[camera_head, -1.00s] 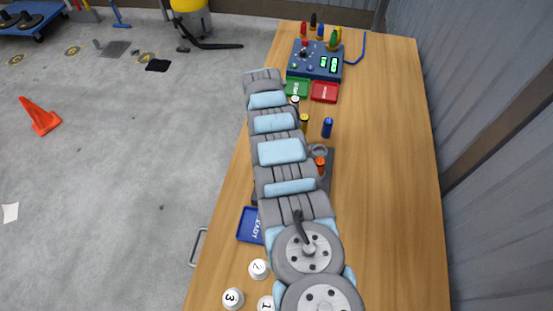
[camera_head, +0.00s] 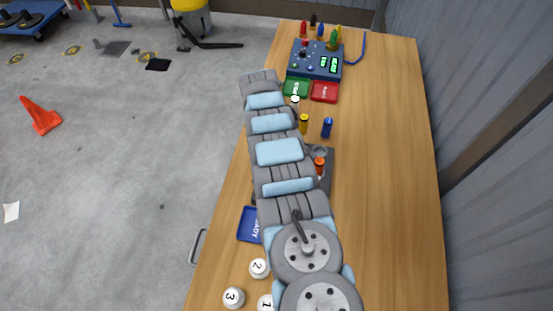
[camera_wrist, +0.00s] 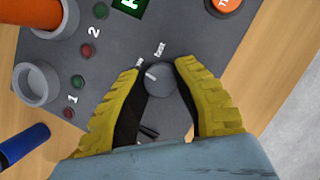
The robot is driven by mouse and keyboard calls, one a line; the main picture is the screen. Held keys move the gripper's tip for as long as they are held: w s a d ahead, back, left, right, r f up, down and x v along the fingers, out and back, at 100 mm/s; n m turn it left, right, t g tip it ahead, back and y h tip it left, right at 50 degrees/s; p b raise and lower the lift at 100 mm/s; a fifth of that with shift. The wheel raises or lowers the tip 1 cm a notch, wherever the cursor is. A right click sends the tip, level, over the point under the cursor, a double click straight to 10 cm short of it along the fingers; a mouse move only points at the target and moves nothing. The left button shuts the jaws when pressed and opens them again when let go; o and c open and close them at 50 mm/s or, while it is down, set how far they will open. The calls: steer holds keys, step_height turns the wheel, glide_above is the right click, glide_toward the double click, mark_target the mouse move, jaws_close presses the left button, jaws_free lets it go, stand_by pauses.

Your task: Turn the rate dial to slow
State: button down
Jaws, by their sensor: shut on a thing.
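The rate dial (camera_wrist: 158,80) is a dark grey round knob on a grey panel (camera_wrist: 120,55) in the wrist view. Its white pointer mark tilts to the upper left. The word "fast" is printed just above the dial, and a partly hidden label sits to its upper left. My gripper (camera_wrist: 160,92) has yellow fingers with dark pads, one on each side of the dial, and is shut on it. In the head view the panel (camera_head: 328,180) is mostly under my arm, and the dial and my gripper are hidden.
Grey ring sockets (camera_wrist: 36,84), red and green lights (camera_wrist: 86,50), and an orange button (camera_wrist: 226,3) surround the dial. In the head view, a blue control box (camera_head: 315,60) stands at the back; the table's right side is clear.

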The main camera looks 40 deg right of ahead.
steer(key=shift+s+f+n+p, duration=0.1)
steer(key=shift+n+p, duration=0.4)
steer(key=shift+n, duration=0.1)
stand_by(0.8)
steer(key=c, duration=0.8)
jaws_free()
steer(key=shift+r+h, duration=0.3)
steer(key=shift+r, duration=4.75)
